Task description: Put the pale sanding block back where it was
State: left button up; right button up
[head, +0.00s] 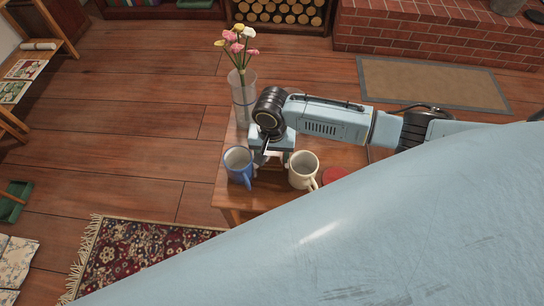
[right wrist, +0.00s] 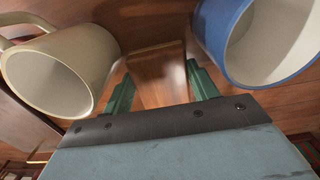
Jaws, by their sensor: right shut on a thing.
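My right gripper (head: 271,158) is low over the small wooden table, between a blue mug and a cream mug. In the right wrist view its green fingers (right wrist: 160,84) stand either side of a wood-coloured block (right wrist: 160,72), and it is shut on this block. The block looks orange-brown there, close in colour to the tabletop; I take it for the sanding block. In the head view the gripper and arm hide it. I cannot tell whether it touches the table. My left gripper is not in view.
The blue mug (head: 237,165) is close left of the gripper, the cream mug (head: 303,170) close right. A glass vase (head: 242,92) with flowers stands behind. A red thing (head: 333,177) is partly hidden by my arm. The small table (head: 229,194) has little free room.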

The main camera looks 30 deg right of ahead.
jog(key=shift+f, duration=0.65)
jog(key=shift+f, duration=0.15)
jog(key=o, duration=0.6)
